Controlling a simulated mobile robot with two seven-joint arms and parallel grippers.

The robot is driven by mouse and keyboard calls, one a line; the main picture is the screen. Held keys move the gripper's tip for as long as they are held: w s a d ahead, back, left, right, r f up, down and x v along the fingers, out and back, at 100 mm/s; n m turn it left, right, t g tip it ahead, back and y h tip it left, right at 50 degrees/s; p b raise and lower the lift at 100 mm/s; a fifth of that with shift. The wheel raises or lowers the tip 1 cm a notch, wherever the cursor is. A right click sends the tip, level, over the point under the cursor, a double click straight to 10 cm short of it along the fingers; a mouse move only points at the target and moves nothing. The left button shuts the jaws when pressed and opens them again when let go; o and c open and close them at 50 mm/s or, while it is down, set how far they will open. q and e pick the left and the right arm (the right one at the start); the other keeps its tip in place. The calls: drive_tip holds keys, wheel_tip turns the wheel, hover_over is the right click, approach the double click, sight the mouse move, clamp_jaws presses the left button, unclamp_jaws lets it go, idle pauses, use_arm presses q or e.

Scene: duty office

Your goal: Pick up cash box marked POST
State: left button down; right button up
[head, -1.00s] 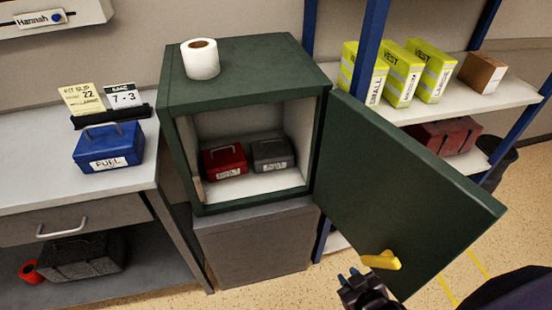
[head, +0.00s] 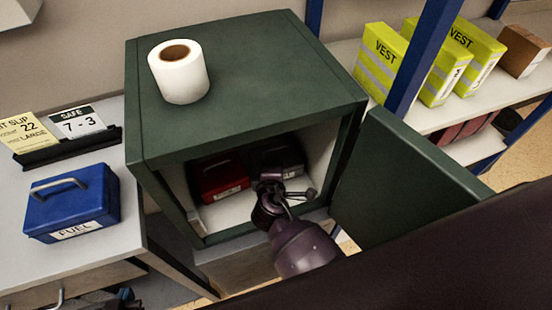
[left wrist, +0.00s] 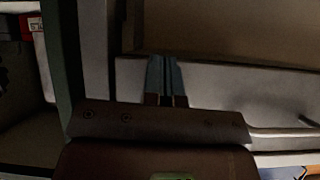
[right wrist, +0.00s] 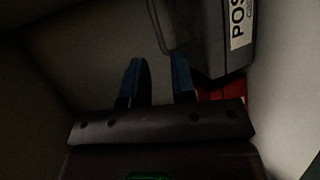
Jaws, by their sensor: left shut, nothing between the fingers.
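The grey cash box marked POST (head: 284,158) sits inside the open green safe (head: 250,130), partly hidden behind my right arm. In the right wrist view its label (right wrist: 237,22) and carry handle (right wrist: 158,30) show close up. My right gripper (right wrist: 160,78) is open inside the safe. Its blue fingers are apart near the box's handle, and nothing is seen held between them. In the head view the right gripper (head: 272,194) is in the safe's opening. My left gripper (left wrist: 163,76) is shut and empty in its wrist view, and is not seen in the head view.
A red cash box (head: 221,177) stands left of the grey one. The safe door (head: 400,180) is open to the right. A paper roll (head: 180,75) stands on the safe. A blue FUEL box (head: 70,200) sits on the left desk. The shelf (head: 470,90) holds vest packs.

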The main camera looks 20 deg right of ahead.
sight(275, 149)
drive_tip(key=x, duration=0.3)
drive_tip(key=shift+w+f, duration=0.1)
drive_tip(key=shift+d+b+x, duration=0.15)
drive_tip(key=shift+b+x, duration=0.05)
drive_tip(key=shift+x, duration=1.2)
drive_tip(key=shift+d+b+x, duration=0.1)
drive_tip(key=shift+b+x, duration=0.05)
drive_tip(key=shift+x, duration=1.25)
clamp_jaws()
drive_tip(key=shift+s+f, duration=0.1)
drive_tip(key=shift+s, duration=0.1)
drive_tip(key=shift+a, duration=0.1)
